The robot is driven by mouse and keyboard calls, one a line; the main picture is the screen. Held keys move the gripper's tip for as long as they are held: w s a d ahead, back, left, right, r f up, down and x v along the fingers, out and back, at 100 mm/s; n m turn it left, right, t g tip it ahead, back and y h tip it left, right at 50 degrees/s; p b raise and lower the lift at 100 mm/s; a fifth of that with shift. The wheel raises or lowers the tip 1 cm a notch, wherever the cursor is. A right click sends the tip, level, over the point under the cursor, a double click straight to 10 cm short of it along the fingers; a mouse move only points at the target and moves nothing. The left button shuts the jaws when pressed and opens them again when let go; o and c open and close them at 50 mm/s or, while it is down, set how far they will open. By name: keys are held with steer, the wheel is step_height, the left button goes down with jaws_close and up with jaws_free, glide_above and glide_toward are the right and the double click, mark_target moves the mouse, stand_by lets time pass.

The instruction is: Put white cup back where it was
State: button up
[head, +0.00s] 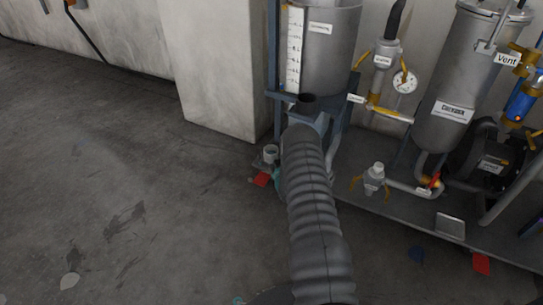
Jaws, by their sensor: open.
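A small whitish, cup-like object (270,152) stands low beside the left frame leg of the machine. It is small in the head view, and I cannot tell for sure that it is the white cup. It appears to stand upright on a small grey surface, partly hidden by a thick grey ribbed shape in front. My gripper cannot be made out; the ribbed shape covers the area just right of the cup-like object.
A machine skid (400,205) with a grey tank (330,55), a filter vessel (450,90), pipes and a pump fills the right. A red scrap (262,179) lies near the cup-like object. A pale pillar (225,70) stands behind. The floor (120,170) at left is largely clear.

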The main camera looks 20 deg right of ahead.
steer(key=s+a+p, duration=0.2)
steer(key=s, duration=1)
steer(key=w+a+r+n+g, duration=0.1)
steer(key=w+r+g, duration=0.15)
steer(key=r, duration=0.65)
steer(key=w+a+r+g, duration=0.15)
steer(key=w+r, duration=0.25)
steer(key=r, duration=0.5)
steer(key=s+a+r+g, duration=0.1)
steer(key=s+a+r, duration=0.2)
steer(key=r, duration=0.5)
steer(key=s+a+r+g, duration=0.1)
steer(key=s+a+r, duration=0.25)
steer(key=r, duration=0.35)
steer(key=s+a+r+g+y, duration=0.1)
steer(key=s+a+r, duration=0.2)
steer(key=s+r, duration=0.35)
steer(key=s+a+r+g, duration=0.2)
steer(key=s+a+r, duration=0.1)
steer(key=s, duration=0.6)
steer(key=s+a+g, duration=0.1)
steer(key=s+a, duration=0.2)
steer(key=s, duration=0.8)
steer(key=s+a+r+g+y, duration=0.1)
steer(key=s+a+g, duration=0.1)
steer(key=s, duration=0.9)
steer(key=shift+a+r, duration=0.25)
steer(key=shift+a, duration=0.15)
step_height(320, 180, up, 9)
steer(key=p, duration=0.8)
